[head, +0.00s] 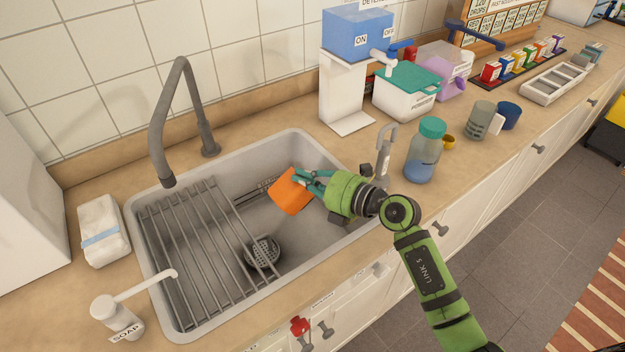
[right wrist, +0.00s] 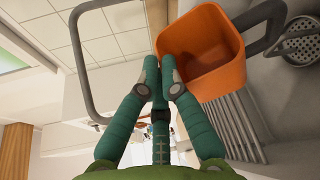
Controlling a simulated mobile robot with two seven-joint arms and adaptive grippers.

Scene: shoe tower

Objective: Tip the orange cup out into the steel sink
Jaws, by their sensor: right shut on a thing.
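The orange cup (head: 289,192) is tilted over the steel sink (head: 300,235), right of the drain. My right gripper (head: 312,178) is shut on it, with its fingers at the cup's right side in the head view. In the right wrist view the cup (right wrist: 205,50) sits just beyond the closed fingers (right wrist: 160,90). Its open mouth partly shows there, and I see no contents in the orange inside. The exact grip spot on the cup is not clear. My left gripper is not in view.
A grey rack (head: 200,245) covers the sink's left part, with the drain strainer (head: 263,252) beside it. The tall faucet (head: 180,110) arches behind. A teal-capped bottle (head: 421,155) and a detergent dispenser (head: 345,95) stand right of the sink. A soap pump (head: 118,315) stands front left.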

